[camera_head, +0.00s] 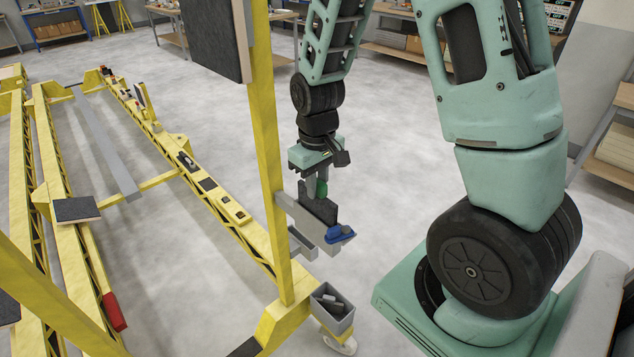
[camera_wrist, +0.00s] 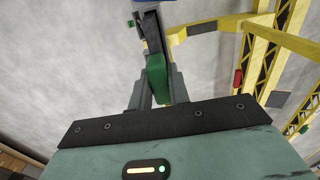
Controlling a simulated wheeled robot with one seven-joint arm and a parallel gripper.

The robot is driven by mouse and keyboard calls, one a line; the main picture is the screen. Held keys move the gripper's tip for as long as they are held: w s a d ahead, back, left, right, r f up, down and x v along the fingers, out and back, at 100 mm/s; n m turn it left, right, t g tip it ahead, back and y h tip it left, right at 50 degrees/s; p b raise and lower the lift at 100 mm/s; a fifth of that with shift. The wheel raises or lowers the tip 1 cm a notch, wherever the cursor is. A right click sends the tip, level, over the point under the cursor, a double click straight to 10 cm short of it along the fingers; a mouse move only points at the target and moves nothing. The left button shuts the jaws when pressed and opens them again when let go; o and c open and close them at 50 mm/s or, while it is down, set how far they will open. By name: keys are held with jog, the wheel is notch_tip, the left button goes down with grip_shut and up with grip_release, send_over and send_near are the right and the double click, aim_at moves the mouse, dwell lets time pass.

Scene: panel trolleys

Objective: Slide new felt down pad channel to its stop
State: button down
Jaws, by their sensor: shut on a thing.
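My gripper (camera_head: 320,190) points down and is shut on a green piece, which I take as the new felt (camera_head: 321,187). In the wrist view the green felt (camera_wrist: 156,78) sits between the two grey fingers. A dark grey upright piece (camera_head: 322,210), seemingly the pad channel, is just below the felt on the grey bracket (camera_head: 293,208) of the yellow post. In the wrist view a dark grey channel-like part (camera_wrist: 153,32) lies just beyond the felt. I cannot tell how far the felt is inside it, and the stop is not distinguishable.
A blue part (camera_head: 340,233) sits beside the channel. A small grey tray (camera_head: 300,243) and a grey bin (camera_head: 333,318) with grey pieces are on the yellow post (camera_head: 270,150). A dark panel (camera_head: 211,35) hangs near the post top. Floor right of the bracket is clear.

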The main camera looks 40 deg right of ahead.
aim_at(317, 203)
jog(key=shift+f+b, duration=2.05)
jog(key=shift+f, duration=0.8)
jog(key=c, duration=1.3)
grip_release()
jog(key=shift+o, duration=0.2)
notch_tip(317, 203, up, 17)
jog(key=b, duration=0.1)
jog(key=shift+r, duration=0.2)
